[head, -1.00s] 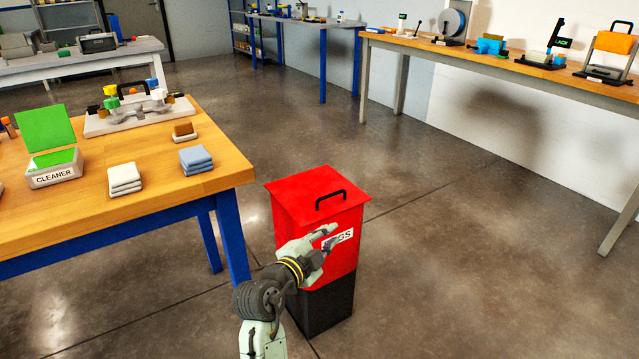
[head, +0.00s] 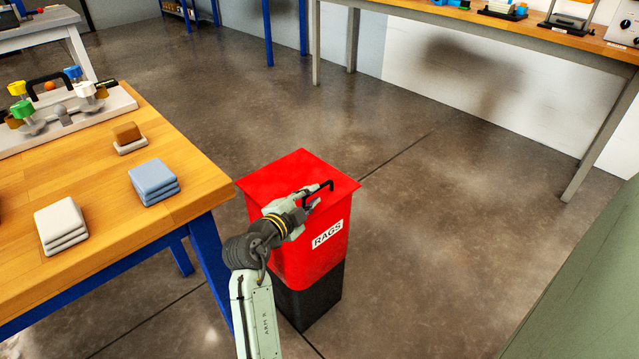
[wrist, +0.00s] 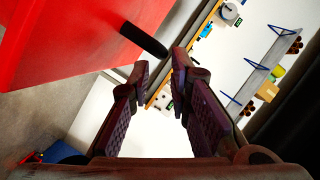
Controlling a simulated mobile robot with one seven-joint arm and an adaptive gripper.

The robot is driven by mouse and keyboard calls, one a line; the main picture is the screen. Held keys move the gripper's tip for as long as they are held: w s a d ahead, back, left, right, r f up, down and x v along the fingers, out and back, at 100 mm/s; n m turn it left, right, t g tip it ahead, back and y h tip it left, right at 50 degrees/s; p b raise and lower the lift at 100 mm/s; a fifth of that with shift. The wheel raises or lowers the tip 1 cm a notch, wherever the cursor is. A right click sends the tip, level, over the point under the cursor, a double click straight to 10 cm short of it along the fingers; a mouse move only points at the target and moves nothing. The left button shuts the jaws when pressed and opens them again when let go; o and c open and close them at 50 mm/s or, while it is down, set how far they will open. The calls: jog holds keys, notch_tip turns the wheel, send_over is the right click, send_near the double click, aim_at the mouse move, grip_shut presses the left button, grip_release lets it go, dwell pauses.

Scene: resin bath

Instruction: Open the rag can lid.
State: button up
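The rag can is a tall bin with a red upper body (head: 318,262), a black base and a white RAGS label. Its flat red lid (head: 283,172) is shut. A black bar handle (head: 328,187) stands on the lid and shows partly behind my gripper. My gripper (head: 316,192) is over the lid, right beside the handle. In the wrist view my gripper (wrist: 160,67) has its two fingers apart with nothing between them. The end of the handle (wrist: 146,40) lies just beyond the fingertips; I cannot tell whether they touch it. The red lid (wrist: 70,40) fills the upper left there.
A wooden table (head: 95,115) with blue legs stands close left of the can, holding white cloths (head: 62,222) and blue cloths (head: 153,178). Another bench (head: 450,22) runs along the back wall. A green surface (head: 590,290) fills the lower right. Floor right of the can is clear.

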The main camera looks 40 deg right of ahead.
aim_at(321, 186)
jog(key=p+x, duration=0.1)
jog(key=x, duration=0.5)
jog(key=shift+w+d, duration=0.15)
jog(key=shift+d, duration=0.05)
grip_shut()
dwell(0.5)
